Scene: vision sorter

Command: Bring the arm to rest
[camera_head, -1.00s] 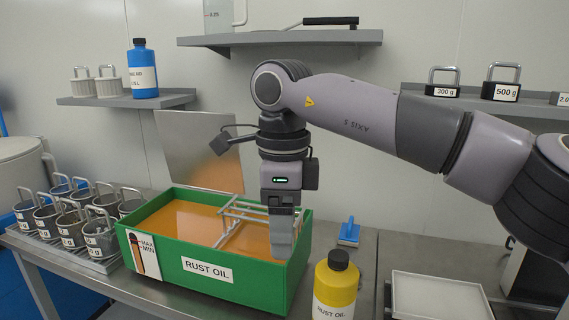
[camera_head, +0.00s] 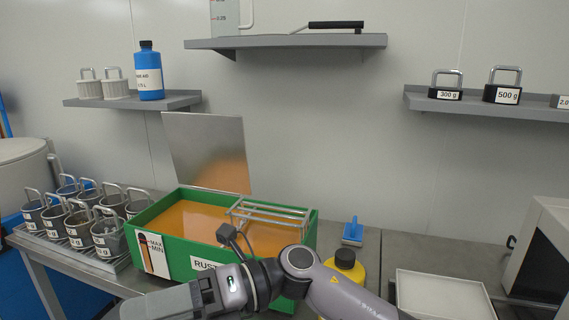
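My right arm crosses the bottom of the view, low in front of the green rust oil tank (camera_head: 306,243). Its gripper (camera_head: 140,311) points left at the bottom edge, and its fingertips are not clear enough to tell open from shut. The arm covers part of the tank's front and its label. My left arm and gripper are not in view.
Orange oil fills the tank, with a metal rack (camera_head: 268,213) at its right. A yellow bottle (camera_head: 345,270) stands partly behind my arm. Several metal cups (camera_head: 107,238) stand on a rack at left. A white tray (camera_head: 443,297) is at right.

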